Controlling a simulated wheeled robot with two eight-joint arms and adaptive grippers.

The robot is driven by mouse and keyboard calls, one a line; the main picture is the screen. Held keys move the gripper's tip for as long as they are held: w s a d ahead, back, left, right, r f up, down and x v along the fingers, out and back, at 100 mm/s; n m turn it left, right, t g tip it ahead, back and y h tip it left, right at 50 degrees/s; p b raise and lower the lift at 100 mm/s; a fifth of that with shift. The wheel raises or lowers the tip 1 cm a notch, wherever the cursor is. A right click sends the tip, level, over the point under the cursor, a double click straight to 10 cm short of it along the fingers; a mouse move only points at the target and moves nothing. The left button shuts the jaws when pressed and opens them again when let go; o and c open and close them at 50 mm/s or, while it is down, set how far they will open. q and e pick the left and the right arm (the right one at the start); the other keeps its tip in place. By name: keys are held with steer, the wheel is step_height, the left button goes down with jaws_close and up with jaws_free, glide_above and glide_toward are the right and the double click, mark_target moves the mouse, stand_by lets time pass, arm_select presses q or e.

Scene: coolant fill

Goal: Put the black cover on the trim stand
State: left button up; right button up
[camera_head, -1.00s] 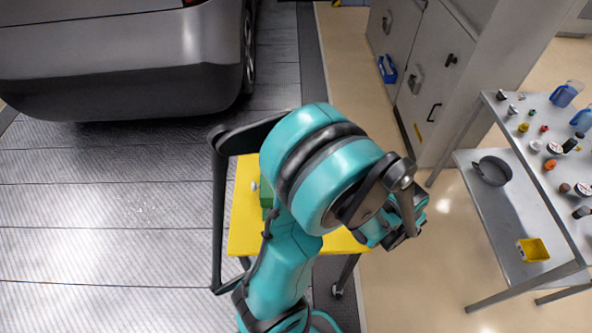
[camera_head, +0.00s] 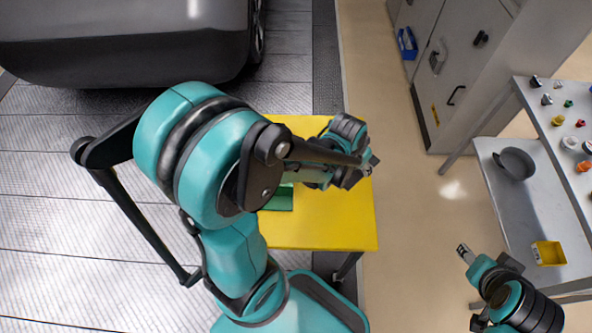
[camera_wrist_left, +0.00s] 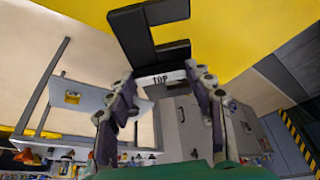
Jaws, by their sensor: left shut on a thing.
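My left gripper (camera_head: 368,163) is over the right part of the yellow table in the head view. My left arm hides the cover in the head view. A green thing (camera_head: 281,199) is on the table, partly behind my arm; I cannot tell whether it is the trim stand. My right gripper (camera_head: 463,250) is at the lower right, away from the table; its jaws are too small to judge.
The yellow table (camera_head: 330,225) has bare surface at its front right. A grey car (camera_head: 130,50) stands behind at the left. Grey cabinets (camera_head: 465,70) stand at the back right. A two-level bench (camera_head: 520,205) at the right holds a dark pan (camera_head: 516,165) and a yellow bin (camera_head: 548,253).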

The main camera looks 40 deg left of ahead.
mark_target(355, 182)
arm_select(q)
steer(key=s+m+h+b, duration=0.1)
steer(key=m, duration=0.1)
steer(key=s+d+f+m, duration=0.1)
steer(key=m, duration=0.1)
steer(key=s+f+m+g+h+b, duration=0.1)
steer(key=m, duration=0.2)
steer(key=shift+s+d+h+b, duration=0.25)
steer(key=shift+s+h+b, duration=0.05)
steer(key=shift+s+b, duration=0.05)
steer(key=shift+s+d+r+m+g, duration=0.1)
steer(key=shift+s+d+m+g, duration=0.15)
steer(key=shift+m, duration=0.65)
steer(key=w+a+f+b, duration=0.1)
steer(key=w+a+f, duration=0.1)
steer(key=a, duration=0.1)
steer(key=w+a+f+b, duration=0.2)
steer(key=a, duration=0.1)
steer(key=w+a+f+b, duration=0.1)
steer(key=w+a+f, duration=0.2)
steer(key=shift+b, duration=0.3)
steer(key=shift+f+b, duration=1)
steer(key=shift+f, duration=0.95)
steer(key=shift+d+g, duration=0.1)
steer(key=shift+g, duration=0.15)
steer(key=shift+f, duration=0.1)
steer(key=o, duration=1.1)
steer(key=shift+o, duration=0.2)
